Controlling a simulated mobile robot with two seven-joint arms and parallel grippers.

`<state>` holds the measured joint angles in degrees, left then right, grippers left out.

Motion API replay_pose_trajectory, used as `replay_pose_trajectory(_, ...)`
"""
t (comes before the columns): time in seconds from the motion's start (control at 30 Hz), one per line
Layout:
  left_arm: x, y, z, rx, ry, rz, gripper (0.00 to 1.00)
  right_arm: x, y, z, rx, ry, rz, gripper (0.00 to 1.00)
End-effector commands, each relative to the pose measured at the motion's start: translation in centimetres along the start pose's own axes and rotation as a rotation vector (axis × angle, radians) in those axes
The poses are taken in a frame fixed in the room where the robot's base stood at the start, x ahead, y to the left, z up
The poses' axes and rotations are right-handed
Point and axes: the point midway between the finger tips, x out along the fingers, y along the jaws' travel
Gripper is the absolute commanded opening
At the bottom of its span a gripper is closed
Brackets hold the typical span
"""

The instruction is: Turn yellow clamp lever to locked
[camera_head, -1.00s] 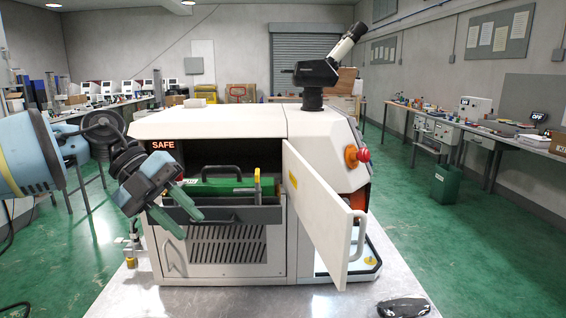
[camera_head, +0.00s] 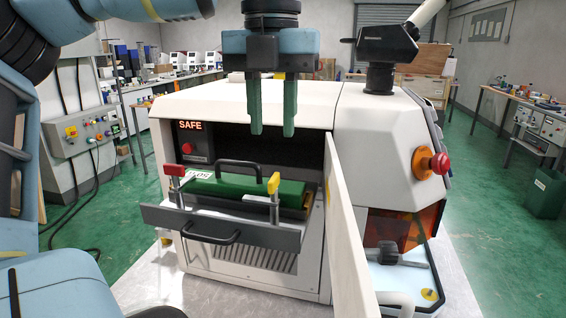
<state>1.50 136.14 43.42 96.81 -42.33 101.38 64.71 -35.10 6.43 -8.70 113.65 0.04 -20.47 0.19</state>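The yellow clamp lever (camera_head: 274,183) stands upright at the right end of the pulled-out drawer (camera_head: 220,232), on a pale metal post. A red-topped clamp (camera_head: 174,170) stands at the drawer's left end. A green block (camera_head: 222,190) with a black handle lies between them. My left gripper (camera_head: 271,132) points straight down above the drawer's right part. Its two green fingers are apart with nothing between them, and their tips show a little above the lever, not touching it. My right gripper is not in view.
The white machine's open door (camera_head: 347,225) stands just right of the drawer. A red emergency knob (camera_head: 440,163) sits on the machine's right side. The display (camera_head: 189,125) reads SAFE. A black microscope (camera_head: 385,45) stands on top.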

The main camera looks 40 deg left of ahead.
Motion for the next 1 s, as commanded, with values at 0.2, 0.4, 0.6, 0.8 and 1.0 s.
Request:
replay_pose_trajectory(0.2, 2.2, 0.1, 0.0, 0.002, 0.004, -0.001, 0.3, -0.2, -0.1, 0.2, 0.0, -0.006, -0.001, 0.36)
replay_pose_trajectory(0.4, 5.2, 0.1, -0.1, 0.001, 0.003, -0.003, 0.3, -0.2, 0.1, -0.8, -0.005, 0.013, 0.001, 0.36)
replay_pose_trajectory(0.6, 7.2, 0.0, 0.0, 0.0, 0.002, -0.003, 0.3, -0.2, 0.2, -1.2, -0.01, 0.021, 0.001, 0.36)
replay_pose_trajectory(0.8, 7.8, 0.0, 0.0, 0.001, 0.0, -0.003, 0.3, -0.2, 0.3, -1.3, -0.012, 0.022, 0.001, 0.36)
replay_pose_trajectory(1.0, 7.8, 0.0, 0.0, 0.0, 0.001, -0.003, 0.26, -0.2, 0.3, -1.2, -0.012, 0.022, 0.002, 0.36)
